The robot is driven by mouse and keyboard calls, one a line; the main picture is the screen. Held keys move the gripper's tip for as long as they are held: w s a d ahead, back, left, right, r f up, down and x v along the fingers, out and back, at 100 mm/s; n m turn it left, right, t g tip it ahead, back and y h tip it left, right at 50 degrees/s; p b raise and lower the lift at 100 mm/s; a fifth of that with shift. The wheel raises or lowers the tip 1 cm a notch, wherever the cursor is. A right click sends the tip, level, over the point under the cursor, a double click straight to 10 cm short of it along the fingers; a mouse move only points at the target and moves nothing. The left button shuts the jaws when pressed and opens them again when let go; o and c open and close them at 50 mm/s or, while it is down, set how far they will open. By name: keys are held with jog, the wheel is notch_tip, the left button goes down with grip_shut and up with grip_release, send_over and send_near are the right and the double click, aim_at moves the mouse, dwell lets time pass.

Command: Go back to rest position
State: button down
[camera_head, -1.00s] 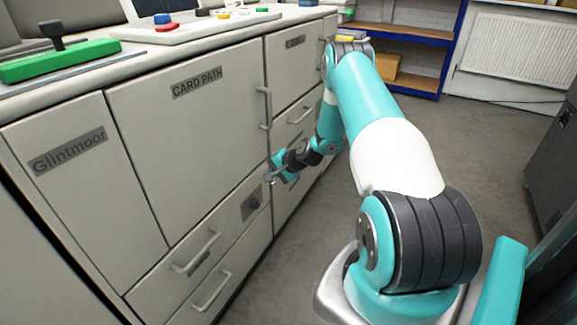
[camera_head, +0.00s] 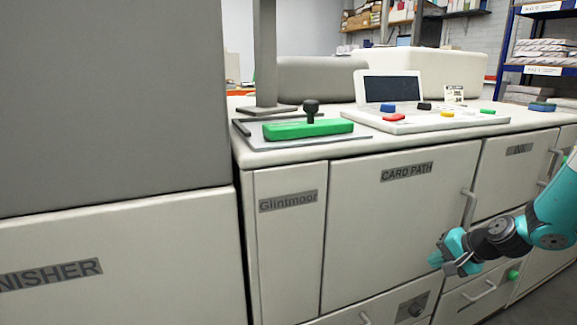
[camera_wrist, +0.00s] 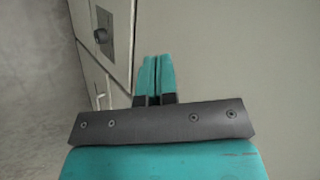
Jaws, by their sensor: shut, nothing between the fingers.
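My gripper (camera_head: 437,262) is at the right of the head view, in front of the cabinet's CARD PATH door (camera_head: 390,225). In the wrist view my gripper (camera_wrist: 155,62) has its two teal fingers together with nothing between them. It faces a plain pale panel.
The cabinet top carries a green block with a black knob (camera_head: 308,129), and a panel with coloured buttons (camera_head: 430,118). A large grey FINISHER unit (camera_head: 110,100) fills the left. Door and drawer handles (camera_head: 468,207) stick out near my arm. Blue shelving (camera_head: 507,50) stands at the back right.

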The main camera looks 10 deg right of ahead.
jog(key=s+a+r+n+g, duration=0.1)
jog(key=s+a+r+n, duration=0.2)
jog(key=a+r, duration=0.3)
jog(key=s+a+r+n+g+y, duration=0.1)
jog(key=s+a+r+n+g, duration=0.2)
jog(key=a, duration=0.6)
jog(key=s+a+r+n, duration=0.4)
jog(key=a+r, duration=0.1)
jog(key=a, duration=0.2)
jog(key=s+a+r+n+g+h, duration=0.1)
jog(key=s+a+r+n+g, duration=0.2)
jog(key=s, duration=0.7)
jog(key=s+a+r+n, duration=0.3)
jog(key=s+a+n, duration=0.15)
jog(key=s, duration=0.55)
notch_tip(320, 180, up, 14)
jog(key=p, duration=1.4)
jog(key=shift+w+d+f, duration=0.2)
jog(key=shift+w+d, duration=0.05)
jog(key=shift+w, duration=0.2)
